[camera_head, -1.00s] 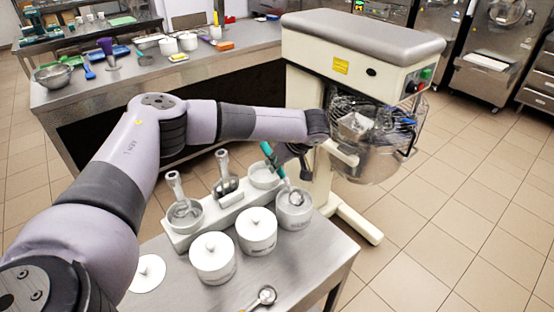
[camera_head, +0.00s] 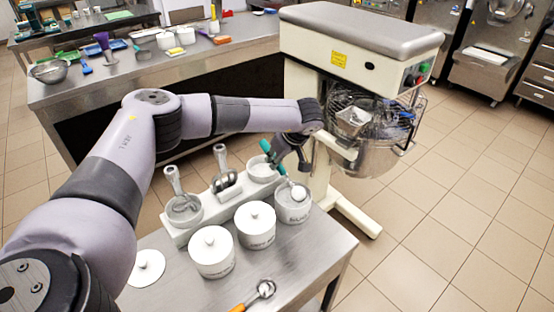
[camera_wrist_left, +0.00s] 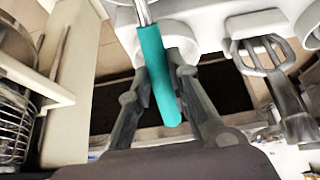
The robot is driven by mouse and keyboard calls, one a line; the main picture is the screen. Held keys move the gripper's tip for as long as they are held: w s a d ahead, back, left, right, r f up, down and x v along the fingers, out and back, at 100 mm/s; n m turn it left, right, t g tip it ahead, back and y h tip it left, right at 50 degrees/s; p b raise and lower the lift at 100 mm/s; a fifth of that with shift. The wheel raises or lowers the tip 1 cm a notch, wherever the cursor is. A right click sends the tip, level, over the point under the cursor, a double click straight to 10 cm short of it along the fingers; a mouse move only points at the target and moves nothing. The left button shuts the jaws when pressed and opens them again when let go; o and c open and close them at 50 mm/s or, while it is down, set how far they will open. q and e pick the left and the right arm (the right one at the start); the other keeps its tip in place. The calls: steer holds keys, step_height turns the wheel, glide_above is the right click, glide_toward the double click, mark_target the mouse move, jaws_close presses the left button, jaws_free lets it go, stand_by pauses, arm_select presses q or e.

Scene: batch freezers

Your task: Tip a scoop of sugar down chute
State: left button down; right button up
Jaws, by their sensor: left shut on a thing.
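My left gripper (camera_head: 279,158) is shut on the teal handle of a scoop (camera_head: 267,148). The handle also shows between the fingers in the left wrist view (camera_wrist_left: 157,70). The scoop's small pale bowl points down to the right, at the mouth of an open white pot (camera_head: 293,212) with blurred lettering. I cannot tell whether the bowl touches the contents or holds sugar. A metal chute (camera_head: 352,121) sits on the wire guard of the mixer (camera_head: 330,65), right of and beyond the gripper. My right gripper is not in view.
Two lidded white pots (camera_head: 211,252) stand left of the open pot. A white rack (camera_head: 205,222) behind them holds containers and metal utensils. A loose lid (camera_head: 146,267) and an orange-handled spoon (camera_head: 264,290) lie on the steel table (camera_head: 190,293). The mixer stands close beside the gripper.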

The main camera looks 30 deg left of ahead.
arm_select(q)
step_height(320, 180, up, 2)
steer(key=shift+a+r+p, duration=0.1)
steer(key=shift+p, duration=0.5)
steer(key=shift+a+r, duration=0.15)
steer(key=shift+a, duration=0.1)
steer(key=shift+w+a+g+h+p, duration=0.15)
steer(key=shift+a+g+h+p, duration=0.2)
steer(key=shift+h, duration=0.25)
steer(key=shift+w+a+g+h, duration=0.25)
steer(key=shift+a+h, duration=0.2)
steer(key=shift+h, duration=0.85)
